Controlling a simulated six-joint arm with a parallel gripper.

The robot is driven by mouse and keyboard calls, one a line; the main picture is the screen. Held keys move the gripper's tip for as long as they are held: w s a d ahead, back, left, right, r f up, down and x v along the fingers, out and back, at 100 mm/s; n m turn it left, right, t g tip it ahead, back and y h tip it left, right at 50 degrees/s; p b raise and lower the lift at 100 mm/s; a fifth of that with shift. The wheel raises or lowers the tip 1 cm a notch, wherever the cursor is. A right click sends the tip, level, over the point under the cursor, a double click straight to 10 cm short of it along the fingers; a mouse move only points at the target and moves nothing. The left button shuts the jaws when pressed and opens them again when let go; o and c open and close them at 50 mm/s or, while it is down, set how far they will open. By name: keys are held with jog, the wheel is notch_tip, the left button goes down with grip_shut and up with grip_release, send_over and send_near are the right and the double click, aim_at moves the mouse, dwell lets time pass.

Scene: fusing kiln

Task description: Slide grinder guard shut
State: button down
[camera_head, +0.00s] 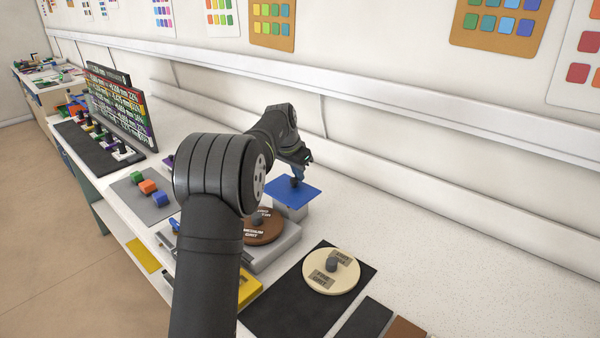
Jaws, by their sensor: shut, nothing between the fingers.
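The grinder (283,245) is a grey unit on the white bench with a brown disc (262,232) labelled medium grit, partly hidden by my arm. A flat blue plate (308,193), which looks like the guard, sits on a grey block at the grinder's far right end. It lies beside the disc, leaving the visible part of the disc uncovered. A small dark knob stands on the plate. My gripper (297,176) points down at the knob, shut with nothing held. Whether the fingertips touch the knob is too small to tell.
A cream disc (331,272) labelled fine grit lies on a black mat (283,299) at the front. A grey mat (133,189) with coloured cubes and a dark display board (117,108) stand at left. The bench right of the grinder is clear up to the wall.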

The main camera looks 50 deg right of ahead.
aim_at(288, 191)
jog(key=a, duration=0.9)
jog(key=shift+a, duration=0.15)
jog(key=shift+a+f, duration=0.1)
jog(key=shift+a, duration=0.35)
jog(key=shift+d, duration=0.35)
jog(key=d, duration=0.3)
jog(key=shift+d, duration=0.2)
jog(key=v, duration=1)
jog(key=shift+d, duration=0.2)
